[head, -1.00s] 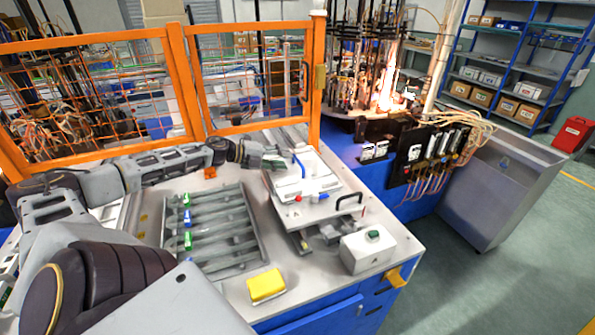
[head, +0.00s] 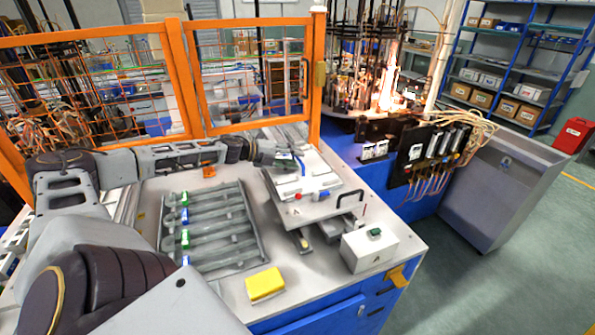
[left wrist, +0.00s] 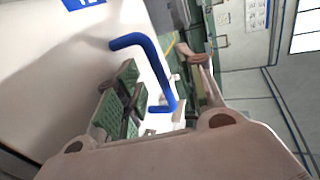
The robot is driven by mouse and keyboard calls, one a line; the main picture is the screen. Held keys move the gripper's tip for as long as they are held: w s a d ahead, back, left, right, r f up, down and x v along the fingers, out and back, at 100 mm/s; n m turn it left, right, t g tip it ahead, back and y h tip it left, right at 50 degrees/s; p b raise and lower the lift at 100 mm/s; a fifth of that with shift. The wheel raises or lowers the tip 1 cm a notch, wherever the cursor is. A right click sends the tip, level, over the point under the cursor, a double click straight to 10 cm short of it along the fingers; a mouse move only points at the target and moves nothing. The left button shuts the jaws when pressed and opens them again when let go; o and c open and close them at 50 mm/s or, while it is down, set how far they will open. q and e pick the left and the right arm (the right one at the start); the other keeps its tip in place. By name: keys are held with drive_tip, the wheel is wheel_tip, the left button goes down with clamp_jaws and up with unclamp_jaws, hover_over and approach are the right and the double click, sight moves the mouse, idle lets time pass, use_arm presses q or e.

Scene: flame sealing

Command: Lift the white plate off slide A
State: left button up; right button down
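The white plate (head: 318,180) lies on slide A (head: 325,208), the grey slide marked A at the right of the bench. A blue handle (head: 301,166) stands up at the plate's far left side. My left gripper (head: 287,162) reaches in from the left, beside this handle. The white plate (left wrist: 60,70) fills the left of that view. My right gripper is not in view.
A grey slotted rack (head: 210,230) with green and blue pieces is left of slide A. A yellow block (head: 265,285) and a white button box (head: 368,250) stand at the front edge. An orange fence (head: 185,80) is behind. A black handle (head: 350,199) rises at the slide's right.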

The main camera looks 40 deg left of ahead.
use_arm(q)
drive_tip(key=shift+w+d+f, duration=0.1)
drive_tip(key=shift+w, duration=0.15)
drive_tip(key=shift+c, duration=0.3)
clamp_jaws()
idle(0.4)
